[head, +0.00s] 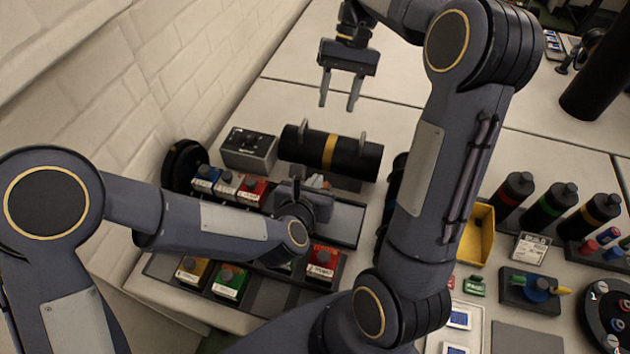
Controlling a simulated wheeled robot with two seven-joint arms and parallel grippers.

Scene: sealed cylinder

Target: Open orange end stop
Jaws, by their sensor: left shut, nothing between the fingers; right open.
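A black cylinder (300,150) with a yellow-orange band lies in a cradle near the wall, with a small grey upright piece by each end. I cannot tell an orange end stop apart on it. My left gripper (298,190) is shut and empty, just in front of the cylinder over a grey tray; its own wrist hides much of it. My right gripper (340,92) is open and empty, fingers pointing down, behind and above the cylinder and apart from it.
Blocks with knobs, blue (205,178), white (226,186), red (251,190), orange-yellow (192,270) and green (230,282), stand around my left forearm. A grey box (248,150) stands left of the cylinder. A yellow bin (480,235) and several bottles (550,205) stand right.

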